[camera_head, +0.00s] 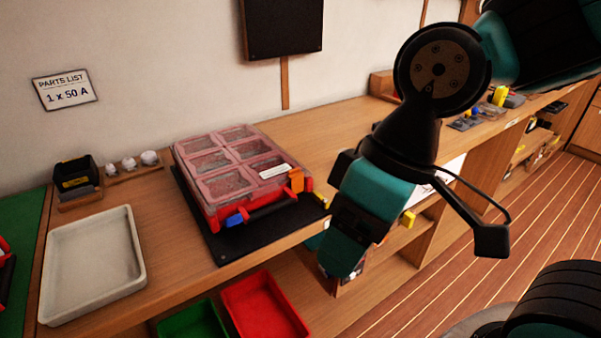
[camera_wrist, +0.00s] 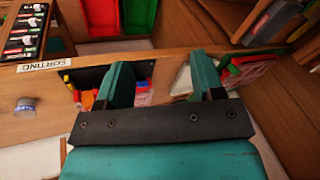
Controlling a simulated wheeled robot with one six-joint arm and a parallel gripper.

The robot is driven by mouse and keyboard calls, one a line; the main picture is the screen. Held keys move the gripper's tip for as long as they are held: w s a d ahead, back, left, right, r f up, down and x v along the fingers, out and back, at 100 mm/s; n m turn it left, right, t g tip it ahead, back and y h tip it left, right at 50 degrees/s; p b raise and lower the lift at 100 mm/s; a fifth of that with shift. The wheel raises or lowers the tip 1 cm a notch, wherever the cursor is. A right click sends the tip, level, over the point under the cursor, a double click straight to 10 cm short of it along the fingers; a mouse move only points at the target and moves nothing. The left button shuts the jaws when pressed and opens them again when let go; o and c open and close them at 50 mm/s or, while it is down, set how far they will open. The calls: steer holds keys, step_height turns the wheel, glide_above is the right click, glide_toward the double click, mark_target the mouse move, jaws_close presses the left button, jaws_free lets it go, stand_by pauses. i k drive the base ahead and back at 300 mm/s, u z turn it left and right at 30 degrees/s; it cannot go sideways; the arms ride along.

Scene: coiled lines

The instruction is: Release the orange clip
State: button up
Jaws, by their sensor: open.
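A red parts case (camera_head: 207,214) with a clear, compartmented lid lies on a black mat (camera_head: 262,236) on the bench. The lid looks down. The orange clip (camera_head: 297,180) is upright at the right end of the case's front edge, against the lid rim. A blue clip (camera_head: 236,220) sits at the left end of that edge. My gripper is right of the case in the head view, apart from the orange clip. In the wrist view my gripper (camera_wrist: 160,80) is open, with nothing between its teal fingers.
A pale tray (camera_head: 92,268) lies at the left of the bench. Small white knobs (camera_head: 130,164) and a black-and-yellow box (camera_head: 76,178) stand behind it. Green (camera_head: 193,320) and red (camera_head: 262,306) bins sit below the bench edge. The bench behind the case is clear.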

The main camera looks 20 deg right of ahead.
mark_target(297, 177)
steer(key=u, duration=0.55)
steer(key=k, duration=1.35)
steer(key=u, duration=0.25)
steer(key=i, duration=0.4)
steer(key=z, duration=1)
steer(key=i, duration=1.7)
steer(key=u, duration=0.15)
